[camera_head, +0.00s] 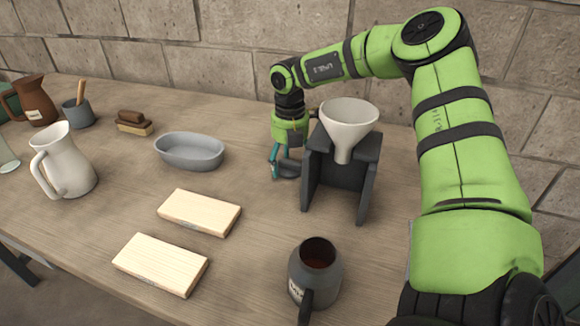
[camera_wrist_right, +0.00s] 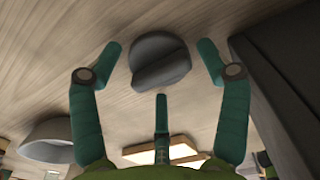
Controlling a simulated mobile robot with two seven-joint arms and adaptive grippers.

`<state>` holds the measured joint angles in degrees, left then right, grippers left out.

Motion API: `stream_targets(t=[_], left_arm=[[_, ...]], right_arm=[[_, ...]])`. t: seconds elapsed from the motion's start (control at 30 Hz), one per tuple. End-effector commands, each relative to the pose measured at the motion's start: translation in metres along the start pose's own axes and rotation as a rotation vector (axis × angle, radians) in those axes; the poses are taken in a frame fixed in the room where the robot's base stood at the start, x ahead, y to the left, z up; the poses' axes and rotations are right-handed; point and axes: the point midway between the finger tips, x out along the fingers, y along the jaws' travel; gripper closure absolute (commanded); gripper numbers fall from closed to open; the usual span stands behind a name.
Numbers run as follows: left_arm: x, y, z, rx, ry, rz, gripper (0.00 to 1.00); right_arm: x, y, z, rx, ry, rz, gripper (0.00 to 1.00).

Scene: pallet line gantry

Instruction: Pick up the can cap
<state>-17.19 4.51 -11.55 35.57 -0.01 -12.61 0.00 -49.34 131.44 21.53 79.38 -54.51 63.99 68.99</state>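The can cap (camera_wrist_right: 160,62) is a dark grey round piece with a raised ridge, lying on the wooden table. In the head view only part of it (camera_head: 288,171) shows, beside the dark stand. My right gripper (camera_head: 283,163) points down over the cap. In the right wrist view my gripper (camera_wrist_right: 160,50) has its teal fingers spread, with the cap between and just beyond their tips. I see no finger clearly touching it. The dark grey can (camera_head: 315,272) stands uncapped at the front, with dark brown contents. My left gripper is not in view.
A white funnel (camera_head: 348,120) sits in a dark stand (camera_head: 365,160) close right of my gripper. A grey oval bowl (camera_head: 190,152), two pale wooden blocks (camera_head: 200,212) and a white pitcher (camera_head: 64,165) stand to the left. A stone wall is behind.

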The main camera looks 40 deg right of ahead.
Motion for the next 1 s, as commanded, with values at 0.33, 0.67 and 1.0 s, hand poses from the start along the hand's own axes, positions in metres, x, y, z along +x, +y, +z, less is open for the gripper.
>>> stream_targets(t=[0.33,0.67,1.0], left_arm=[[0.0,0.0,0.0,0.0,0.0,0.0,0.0],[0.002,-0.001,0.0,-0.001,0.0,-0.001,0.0],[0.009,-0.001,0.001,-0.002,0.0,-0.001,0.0]], right_arm=[[0.0,0.0,0.0,0.0,0.0,-0.001,0.58],[-0.012,0.001,0.001,0.0,-0.002,0.001,0.58],[-0.082,0.002,0.001,0.0,-0.006,0.005,0.58]])
